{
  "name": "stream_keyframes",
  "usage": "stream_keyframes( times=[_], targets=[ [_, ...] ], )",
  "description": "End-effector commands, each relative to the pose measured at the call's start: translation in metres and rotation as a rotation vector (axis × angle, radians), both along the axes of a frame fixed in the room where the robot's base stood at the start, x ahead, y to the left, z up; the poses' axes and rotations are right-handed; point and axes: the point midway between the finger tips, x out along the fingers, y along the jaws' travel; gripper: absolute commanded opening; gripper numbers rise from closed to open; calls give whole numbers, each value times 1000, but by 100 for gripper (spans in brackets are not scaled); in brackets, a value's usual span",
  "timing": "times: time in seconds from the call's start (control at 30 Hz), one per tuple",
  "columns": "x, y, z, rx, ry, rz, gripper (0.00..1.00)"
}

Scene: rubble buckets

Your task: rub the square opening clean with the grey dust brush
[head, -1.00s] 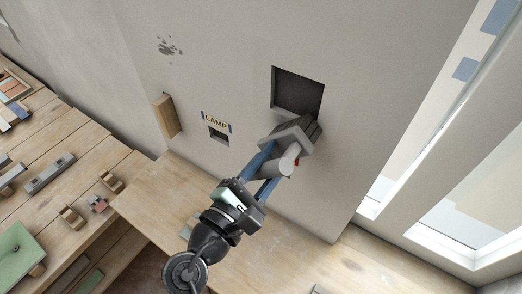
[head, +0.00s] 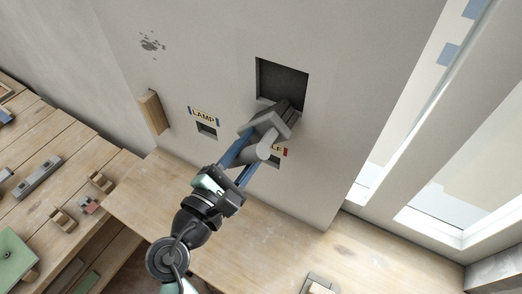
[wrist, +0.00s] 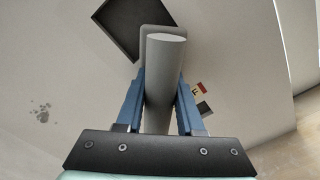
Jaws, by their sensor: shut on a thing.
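The square opening (head: 283,80) is a dark recess in the pale wall, and it also shows in the wrist view (wrist: 124,22). My gripper (head: 246,150) has its blue fingers shut on the grey dust brush (head: 264,122). In the wrist view the brush's round grey handle (wrist: 165,80) stands between the fingers, with the brush head beyond it. The brush head is in front of the lower edge of the opening and hides part of it. I cannot tell whether the bristles touch the wall.
A small slot (head: 207,130) under a LAMP label (head: 203,115) lies left of the brush. A second label (head: 280,150) is partly hidden behind the brush. A wooden block (head: 153,112) sticks out of the wall. A wooden ledge (head: 240,215) runs below; windows are at right.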

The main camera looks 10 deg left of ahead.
Motion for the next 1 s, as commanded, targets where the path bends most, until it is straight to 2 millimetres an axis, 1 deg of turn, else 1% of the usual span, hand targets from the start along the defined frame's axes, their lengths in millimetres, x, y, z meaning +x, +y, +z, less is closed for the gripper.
stream_keyframes(
  times=[0.17,0.43,0.6,0.67,0.77,1.0],
  targets=[
    [4,10,1,1,-4,2,0],
    [13,38,1,1,-3,3,0],
    [16,47,1,0,-2,1,0],
    [16,48,1,0,-1,0,0],
    [14,42,2,0,-1,-2,0],
    [5,17,2,-1,0,-3,0]
  ],
)
